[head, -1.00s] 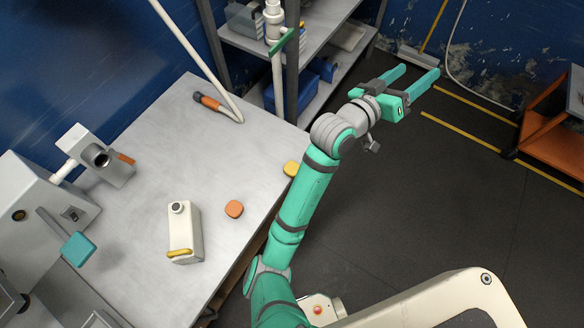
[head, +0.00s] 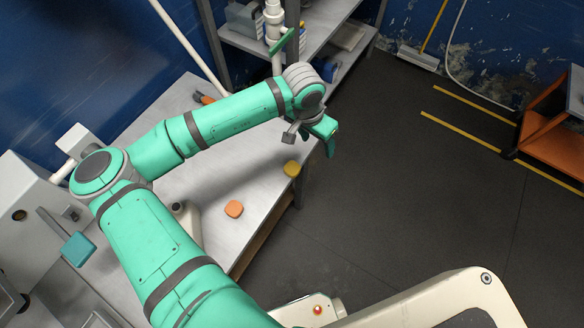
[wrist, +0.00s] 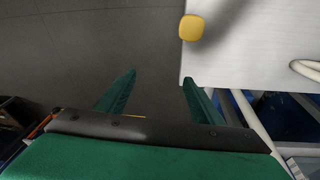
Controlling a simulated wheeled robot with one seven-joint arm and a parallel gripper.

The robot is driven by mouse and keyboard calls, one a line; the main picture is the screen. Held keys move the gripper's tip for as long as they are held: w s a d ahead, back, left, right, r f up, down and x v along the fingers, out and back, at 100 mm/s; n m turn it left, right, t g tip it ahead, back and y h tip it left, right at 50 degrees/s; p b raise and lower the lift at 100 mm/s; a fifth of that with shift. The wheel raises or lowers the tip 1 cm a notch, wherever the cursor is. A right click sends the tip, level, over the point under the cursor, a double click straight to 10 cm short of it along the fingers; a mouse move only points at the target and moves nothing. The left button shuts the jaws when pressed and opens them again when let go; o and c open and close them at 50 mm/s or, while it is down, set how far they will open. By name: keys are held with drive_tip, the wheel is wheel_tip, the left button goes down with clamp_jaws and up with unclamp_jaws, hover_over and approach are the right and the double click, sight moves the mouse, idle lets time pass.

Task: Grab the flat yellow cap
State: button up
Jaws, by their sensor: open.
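The flat yellow cap (head: 292,168) lies on the right edge of the grey metal table (head: 215,175). It also shows in the wrist view (wrist: 192,27) at the top, near the table corner. My gripper (head: 330,140) is above and a little to the right of the cap in the head view, pointing down. In the wrist view its two green fingers (wrist: 152,90) are apart with nothing between them, and the cap is beyond the right finger's tip. The cap is apart from the fingers.
An orange cap (head: 234,209) lies on the table to the left of the yellow one. A white jug (head: 187,222) is partly hidden behind my arm. A shelf unit (head: 318,40) stands behind the table, and the dark floor (head: 400,200) to the right is clear.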

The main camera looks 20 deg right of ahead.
drive_tip(key=w+a+y, duration=0.1)
drive_tip(key=a+y, duration=0.1)
drive_tip(key=a, duration=0.5)
hover_over(292, 168)
drive_tip(key=shift+n, duration=0.3)
drive_tip(key=f, duration=0.6)
drive_tip(key=shift+w+a, duration=0.2)
drive_tip(key=shift+w, duration=0.05)
drive_tip(key=shift+s+d+f, duration=0.1)
drive_tip(key=shift+s+f, duration=0.05)
drive_tip(key=shift+f, duration=1.15)
drive_tip(key=shift+s+d+f, duration=0.1)
drive_tip(key=shift+s+f, duration=0.05)
drive_tip(key=shift+f, duration=1.15)
drive_tip(key=c, duration=1.1)
